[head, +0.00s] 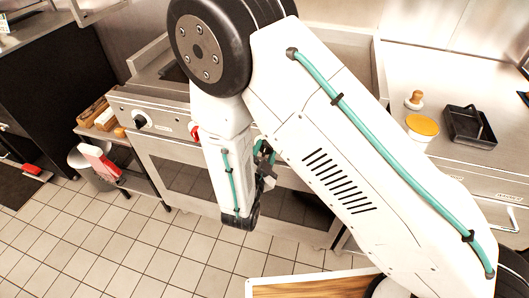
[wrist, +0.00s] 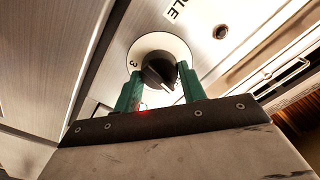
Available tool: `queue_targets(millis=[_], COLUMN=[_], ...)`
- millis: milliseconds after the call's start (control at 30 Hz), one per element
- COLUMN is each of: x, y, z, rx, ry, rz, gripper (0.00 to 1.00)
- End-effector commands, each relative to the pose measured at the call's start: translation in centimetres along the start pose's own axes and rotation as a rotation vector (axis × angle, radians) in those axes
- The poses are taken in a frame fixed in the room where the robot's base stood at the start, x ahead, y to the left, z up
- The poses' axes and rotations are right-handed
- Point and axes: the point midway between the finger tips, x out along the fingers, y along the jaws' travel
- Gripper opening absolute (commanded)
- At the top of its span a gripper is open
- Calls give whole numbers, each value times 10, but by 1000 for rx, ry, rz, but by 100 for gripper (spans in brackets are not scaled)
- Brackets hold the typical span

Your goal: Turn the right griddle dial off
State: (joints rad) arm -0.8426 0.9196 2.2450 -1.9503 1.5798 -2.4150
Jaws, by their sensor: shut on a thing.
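In the wrist view a black dial (wrist: 157,68) sits on a round white scale plate (wrist: 149,44) on the metal front panel. A "3" shows on the plate at its left. My gripper (wrist: 160,74) has its green fingers on either side of the dial and is shut on it. The dial's white pointer mark faces the lower right of the picture. In the head view my gripper (head: 264,160) is at the griddle front (head: 172,112), partly behind my arm. The dial it holds is hidden there. The left dial (head: 140,120) shows clear of my gripper.
A red part (head: 194,132) shows beside my arm. A yellow-topped round container (head: 422,126) and a black tray (head: 469,127) stand on the right counter. A low shelf (head: 107,133) is at the left. The tiled floor (head: 120,235) before the griddle is mostly clear.

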Motion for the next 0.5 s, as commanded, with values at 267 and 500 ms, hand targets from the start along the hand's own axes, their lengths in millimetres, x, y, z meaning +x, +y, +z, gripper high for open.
queue_targets(millis=[267,500], x=[0,0], y=[0,0], z=[1,1], rx=[-140,-190], ry=[-3,-3], rz=[-1,-1], gripper=[18,18])
